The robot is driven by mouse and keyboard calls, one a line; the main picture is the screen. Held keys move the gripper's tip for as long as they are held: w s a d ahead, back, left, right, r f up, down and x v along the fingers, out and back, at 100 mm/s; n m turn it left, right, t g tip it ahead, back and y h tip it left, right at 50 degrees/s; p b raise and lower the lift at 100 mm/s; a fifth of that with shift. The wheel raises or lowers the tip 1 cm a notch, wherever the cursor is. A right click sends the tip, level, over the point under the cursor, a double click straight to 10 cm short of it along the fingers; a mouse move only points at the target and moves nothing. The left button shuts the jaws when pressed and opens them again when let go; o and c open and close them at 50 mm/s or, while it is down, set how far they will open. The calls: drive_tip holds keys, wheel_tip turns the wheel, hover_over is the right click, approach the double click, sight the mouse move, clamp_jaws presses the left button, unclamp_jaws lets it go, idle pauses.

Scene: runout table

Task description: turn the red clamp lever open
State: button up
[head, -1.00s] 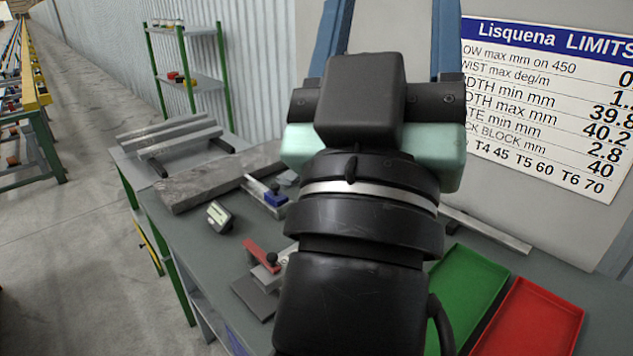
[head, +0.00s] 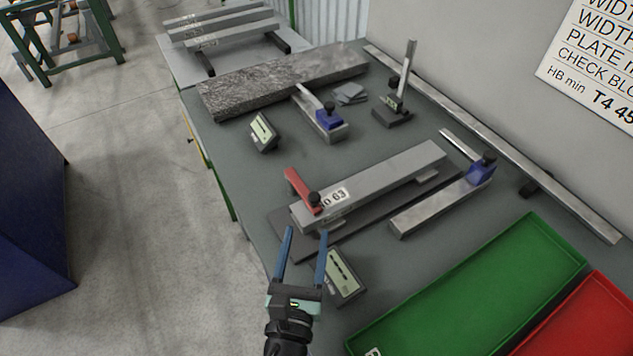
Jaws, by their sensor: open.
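The red clamp lever (head: 299,187) sits at the left end of a grey metal bar (head: 390,177) labelled 63. A black knob (head: 314,198) is at the lever's lower right end, and the lever slants up and left from it. The bar lies on a dark flat plate (head: 352,214) on the table. My gripper (head: 305,231) is open and empty, its two blue fingers pointing up the picture. The fingertips appear just below the lever and the left end of the bar; I cannot tell their height above the plate.
A small display box (head: 341,277) stands right beside my gripper. A blue-clamped gauge (head: 440,200) lies right of the bar. Green (head: 475,290) and red (head: 590,325) trays fill the lower right. Another display (head: 263,133) and a stone slab (head: 285,80) are farther back.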

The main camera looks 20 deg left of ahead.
sight(315, 192)
drive_tip(key=x, duration=1.2)
drive_tip(key=shift+w+r+p, duration=0.15)
drive_tip(key=shift+w+p, duration=0.15)
drive_tip(key=shift+w, duration=0.1)
clamp_jaws()
idle(0.8)
